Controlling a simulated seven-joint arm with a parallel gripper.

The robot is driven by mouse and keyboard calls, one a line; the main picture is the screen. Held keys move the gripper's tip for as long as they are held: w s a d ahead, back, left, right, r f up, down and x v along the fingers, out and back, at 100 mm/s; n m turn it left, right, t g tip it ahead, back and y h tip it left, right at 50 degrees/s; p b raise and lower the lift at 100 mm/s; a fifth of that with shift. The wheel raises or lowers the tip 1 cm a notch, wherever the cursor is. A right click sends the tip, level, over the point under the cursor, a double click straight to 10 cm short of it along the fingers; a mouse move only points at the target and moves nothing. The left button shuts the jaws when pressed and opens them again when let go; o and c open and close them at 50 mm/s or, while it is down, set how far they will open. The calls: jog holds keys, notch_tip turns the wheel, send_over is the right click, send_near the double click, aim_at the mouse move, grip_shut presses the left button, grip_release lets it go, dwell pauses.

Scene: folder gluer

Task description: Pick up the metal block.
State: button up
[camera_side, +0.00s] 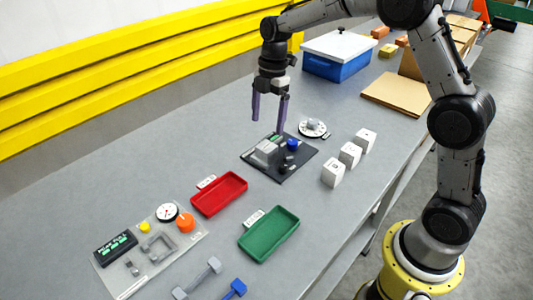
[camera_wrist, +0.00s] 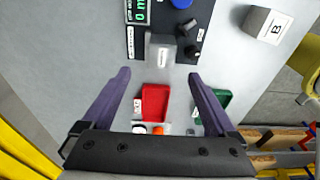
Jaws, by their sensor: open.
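The metal block (camera_side: 265,149) is light grey and sits on the left part of a dark board (camera_side: 283,178) on the bench. In the wrist view the block (camera_wrist: 160,52) shows near the top middle, a little beyond my fingertips and between their lines. My gripper (camera_side: 268,126) is open and empty, with two purple fingers pointing down above the board's far edge. In the wrist view my gripper (camera_wrist: 160,76) has its fingers apart on either side, touching nothing that I can see.
Beside the block are a blue knob (camera_side: 292,144) and a green display (camera_wrist: 137,11). A round dial (camera_side: 313,128) lies behind. White lettered cubes (camera_side: 350,155) stand right. Red (camera_side: 219,194) and green (camera_side: 268,234) trays lie in front. A blue bin (camera_side: 338,66) stands behind.

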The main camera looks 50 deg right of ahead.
aim_at(266, 146)
jog(key=f, duration=0.6)
jog(key=a+f, duration=0.1)
jog(key=f, duration=0.2)
jog(key=shift+s+f, duration=0.1)
jog(key=shift+s, duration=0.05)
grip_shut()
dwell(0.3)
